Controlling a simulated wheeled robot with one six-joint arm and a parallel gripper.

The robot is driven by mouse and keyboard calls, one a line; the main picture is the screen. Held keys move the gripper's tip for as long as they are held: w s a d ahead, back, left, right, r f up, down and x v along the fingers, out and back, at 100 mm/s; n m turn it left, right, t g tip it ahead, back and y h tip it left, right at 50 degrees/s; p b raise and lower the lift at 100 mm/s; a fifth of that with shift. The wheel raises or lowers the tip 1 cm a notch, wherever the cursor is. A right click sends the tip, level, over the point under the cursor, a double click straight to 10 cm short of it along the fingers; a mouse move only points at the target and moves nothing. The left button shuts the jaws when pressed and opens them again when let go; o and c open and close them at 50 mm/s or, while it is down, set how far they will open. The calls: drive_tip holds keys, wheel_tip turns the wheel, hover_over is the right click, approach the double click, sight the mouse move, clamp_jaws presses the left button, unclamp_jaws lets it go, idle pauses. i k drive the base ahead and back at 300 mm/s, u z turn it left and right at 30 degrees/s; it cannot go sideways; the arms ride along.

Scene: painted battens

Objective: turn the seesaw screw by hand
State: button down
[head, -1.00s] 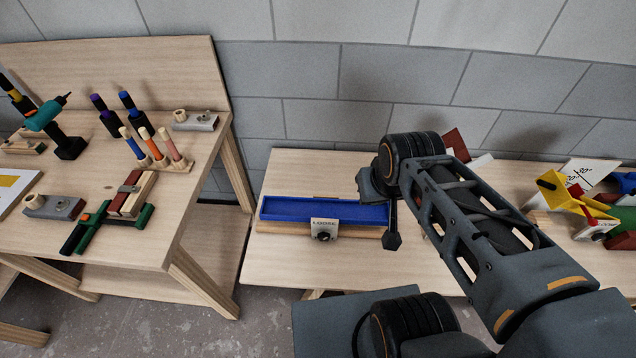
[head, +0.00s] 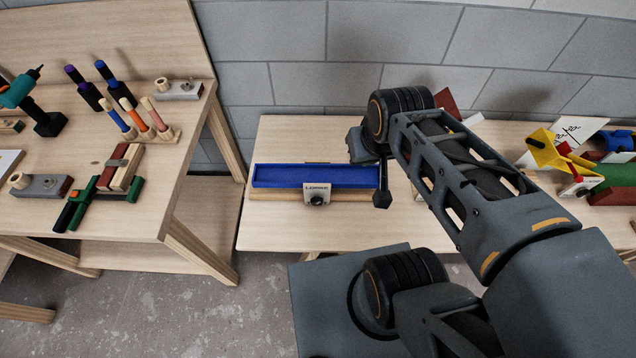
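No screw is clear enough to pick out. A yellow tilted piece (head: 552,150) with red parts stands at the right of the right bench; I cannot tell whether it is the seesaw. My gripper (head: 381,198) shows only as a small dark end hanging by the tray's right end, apparently empty. Its fingers cannot be made out.
The left bench (head: 150,225) holds a teal drill (head: 40,110), a stand of coloured handles (head: 150,133), a green clamp (head: 75,212) and grey blocks. A block wall stands behind.

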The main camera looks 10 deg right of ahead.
sight(315, 201)
drive_tip(key=k, duration=1)
drive_tip(key=u, duration=2.2)
drive_tip(key=i, duration=1.4)
drive_tip(key=z, duration=2.3)
